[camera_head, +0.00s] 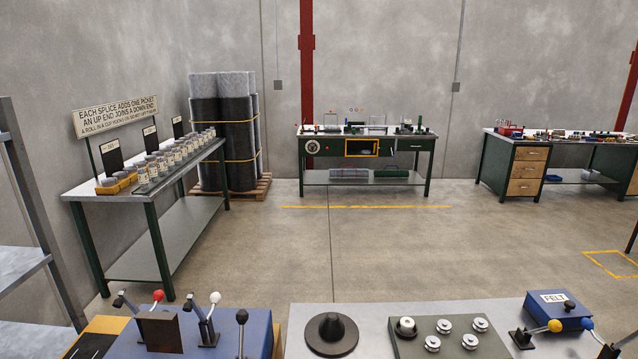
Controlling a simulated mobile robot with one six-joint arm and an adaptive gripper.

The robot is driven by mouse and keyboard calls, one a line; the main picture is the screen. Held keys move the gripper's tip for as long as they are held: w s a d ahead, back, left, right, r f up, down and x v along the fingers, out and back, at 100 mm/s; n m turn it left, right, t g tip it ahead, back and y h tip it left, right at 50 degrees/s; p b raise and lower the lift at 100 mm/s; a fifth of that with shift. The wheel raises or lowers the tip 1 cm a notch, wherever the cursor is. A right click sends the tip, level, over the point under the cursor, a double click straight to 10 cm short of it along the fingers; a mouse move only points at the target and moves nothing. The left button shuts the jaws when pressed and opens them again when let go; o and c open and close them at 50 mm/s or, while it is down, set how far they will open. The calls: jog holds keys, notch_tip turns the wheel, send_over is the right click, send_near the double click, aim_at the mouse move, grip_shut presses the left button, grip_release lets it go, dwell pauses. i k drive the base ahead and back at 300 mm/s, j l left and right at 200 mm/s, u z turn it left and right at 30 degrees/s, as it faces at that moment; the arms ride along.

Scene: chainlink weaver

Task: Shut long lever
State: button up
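Several levers stand at the near edge, and none is labelled as the long one. On a blue block (258,335) at bottom left are a red-knobbed lever (157,297), a white-knobbed lever (213,305) and a black-knobbed lever (241,325). The black-knobbed one stands upright, its lower end cut off by the frame. I cannot tell which lever is the long one. My gripper is not in view.
A black cone (332,334), a plate with several metal spools (445,325) and a blue FELT box (558,310) share the near bench. Beyond are workbenches (365,135) and open floor (350,230).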

aim_at(553, 325)
jog(key=z, duration=1.25)
